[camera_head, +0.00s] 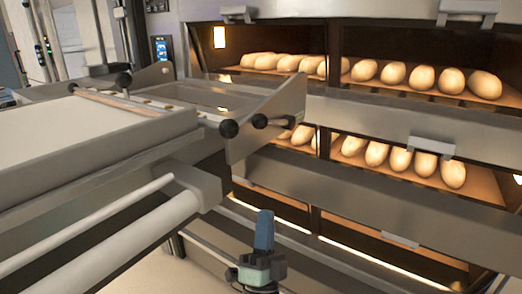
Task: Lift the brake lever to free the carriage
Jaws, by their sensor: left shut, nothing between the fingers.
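The carriage (95,150), a grey metal loader with a pale flat bed, stands at the left and reaches toward the oven front. Black round knobs show on its near end, one (229,128) on a short rod at the corner and another (260,121) just right of it. I cannot tell which of these belongs to the brake lever. My left gripper (264,217) is at the bottom centre, its blue fingers together and pointing up, with nothing held. It appears below the knobs in the picture and apart from them. My right gripper is not in view.
The deck oven (420,125) fills the right, with rows of loaves (424,78) on lit decks behind grey doors with handles. Thick pale bars (110,240) run along the carriage's lower side. A small lit control panel (161,48) stands behind. Pale floor (150,272) shows at the bottom left.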

